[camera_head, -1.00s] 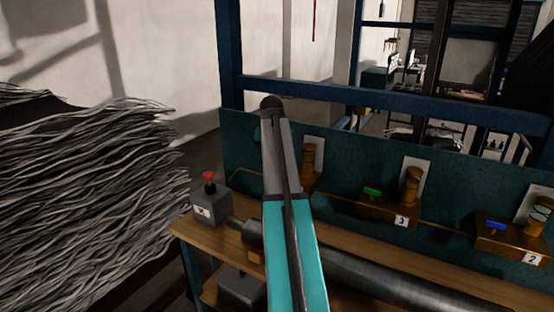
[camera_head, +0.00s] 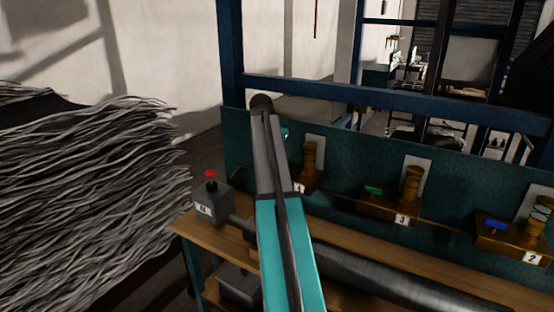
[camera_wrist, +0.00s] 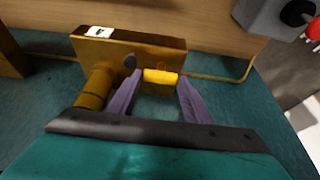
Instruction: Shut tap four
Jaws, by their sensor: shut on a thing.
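In the wrist view, a brass tap block (camera_wrist: 140,52) on the teal panel carries a yellow handle (camera_wrist: 160,76). My gripper (camera_wrist: 157,86) has its two purple fingers on either side of this handle and is shut on it. A white number tag (camera_wrist: 99,32) sits on the block, too small and turned to read. A brass cylinder (camera_wrist: 96,87) stands left of the fingers. In the head view this tap block (camera_head: 312,182) is partly behind my arm. Its handle is hidden there.
Taps with tags 3 (camera_head: 402,219) and 2 (camera_head: 530,258), with green and blue handles, are to the right. A grey box with a red button (camera_head: 211,203) stands left on the wooden bench (camera_head: 210,237). A dark roller (camera_head: 365,275) runs along the front. Grey strands (camera_head: 80,200) fill the left.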

